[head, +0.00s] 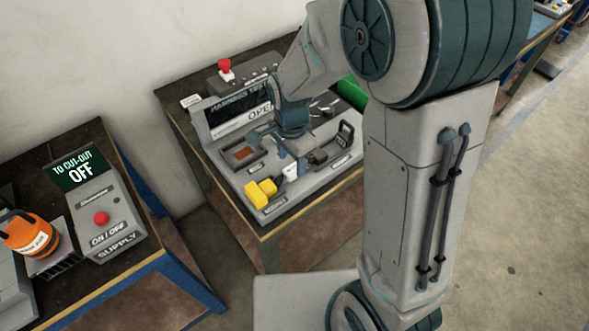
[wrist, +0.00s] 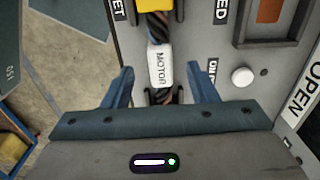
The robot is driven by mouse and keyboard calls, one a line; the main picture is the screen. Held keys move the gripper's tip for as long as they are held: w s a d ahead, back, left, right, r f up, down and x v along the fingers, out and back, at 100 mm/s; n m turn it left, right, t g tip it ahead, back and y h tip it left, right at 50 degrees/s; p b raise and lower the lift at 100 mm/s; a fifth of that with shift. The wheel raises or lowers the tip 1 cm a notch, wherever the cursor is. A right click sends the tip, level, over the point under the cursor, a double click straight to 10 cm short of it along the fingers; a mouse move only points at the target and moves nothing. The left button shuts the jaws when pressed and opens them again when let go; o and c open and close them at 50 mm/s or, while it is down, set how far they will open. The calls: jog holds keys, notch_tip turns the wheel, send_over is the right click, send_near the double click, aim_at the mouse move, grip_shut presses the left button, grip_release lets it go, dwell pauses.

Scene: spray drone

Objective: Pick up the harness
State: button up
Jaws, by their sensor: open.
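The harness is a dark cable with a white MOTOR label (wrist: 160,66) and a yellow connector (wrist: 154,5), which is cut off at the top of the wrist view. In the head view its yellow connector (head: 261,191) lies at the front left of the grey test panel (head: 292,205), and the white label (head: 290,169) shows beside my gripper (head: 287,150). In the wrist view my gripper (wrist: 158,82) is open, with one blue finger on each side of the cable near the label. Neither finger visibly touches it. The cable's lower part is hidden behind the gripper body.
The panel has a screen reading OPEN (head: 238,112), a recess with a brown patch (head: 240,153) and a white button (wrist: 242,77). A red button (head: 225,66) stands behind. Another bench at left holds a supply box (head: 104,215) and an orange item (head: 30,238).

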aim_at(291, 169)
jog(key=shift+f, duration=1.8)
jog(key=c, duration=1.1)
grip_shut()
jog(key=shift+r, duration=0.1)
